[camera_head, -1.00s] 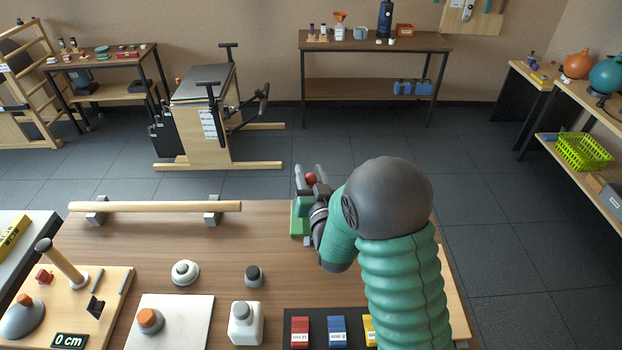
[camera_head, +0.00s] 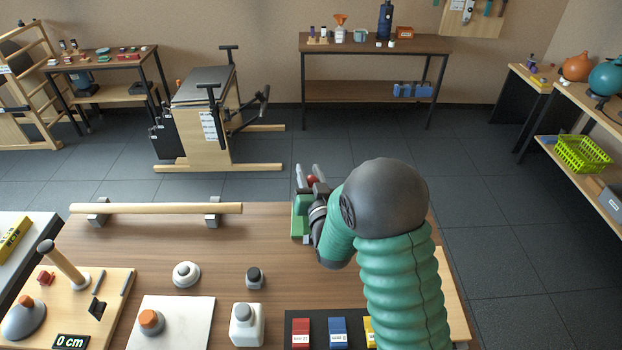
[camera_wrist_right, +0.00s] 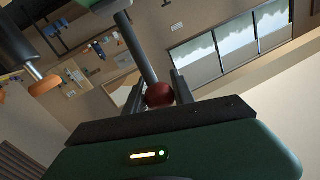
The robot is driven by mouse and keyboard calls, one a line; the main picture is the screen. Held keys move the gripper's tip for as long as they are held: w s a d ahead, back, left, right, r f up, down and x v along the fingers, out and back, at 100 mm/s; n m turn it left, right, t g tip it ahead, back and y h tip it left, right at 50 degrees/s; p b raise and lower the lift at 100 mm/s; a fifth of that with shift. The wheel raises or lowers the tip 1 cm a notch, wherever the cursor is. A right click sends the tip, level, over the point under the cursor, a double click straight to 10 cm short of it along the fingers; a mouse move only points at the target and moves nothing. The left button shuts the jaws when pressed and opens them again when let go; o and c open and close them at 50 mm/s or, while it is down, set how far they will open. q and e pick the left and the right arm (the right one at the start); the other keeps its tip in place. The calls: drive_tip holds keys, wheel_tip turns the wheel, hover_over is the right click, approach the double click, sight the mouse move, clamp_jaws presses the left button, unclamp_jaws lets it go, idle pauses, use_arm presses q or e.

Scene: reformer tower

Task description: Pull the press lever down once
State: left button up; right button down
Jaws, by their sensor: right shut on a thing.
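A grey lever rod (camera_wrist_right: 137,48) runs from the knob towards the top of that view. My right gripper (camera_head: 309,175) is shut on the red knob, with a finger on each side of it in the wrist view. The lever's exact tilt is hard to tell in the head view. My left gripper is not in view.
A wooden bar (camera_head: 155,208) on two grey supports lies left of the press. Red (camera_head: 302,333) and blue (camera_head: 337,332) blocks lie on a dark mat.

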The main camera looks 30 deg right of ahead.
drive_tip(key=shift+w+d+r+p, duration=0.1)
drive_tip(key=shift+r+p, duration=0.15)
drive_tip(key=shift+p, duration=0.15)
drive_tip(key=p, duration=0.1)
drive_tip(key=g+p, duration=0.1)
drive_tip(key=shift+w+d+g+y+p, duration=0.25)
drive_tip(key=shift+w+g+y+p, duration=0.05)
drive_tip(key=shift+w+p, duration=0.1)
drive_tip(key=shift+w+d+f, duration=0.1)
drive_tip(key=shift+w+f, duration=0.05)
drive_tip(key=shift+f, duration=0.1)
drive_tip(key=g+p, duration=0.1)
drive_tip(key=p, duration=0.1)
drive_tip(key=w+g+p, duration=0.1)
drive_tip(key=p, duration=0.1)
drive_tip(key=shift+w+d+f+m+y+p, duration=0.2)
drive_tip(key=shift+d+m+y+p, duration=0.15)
drive_tip(key=shift+d+m+y, duration=0.05)
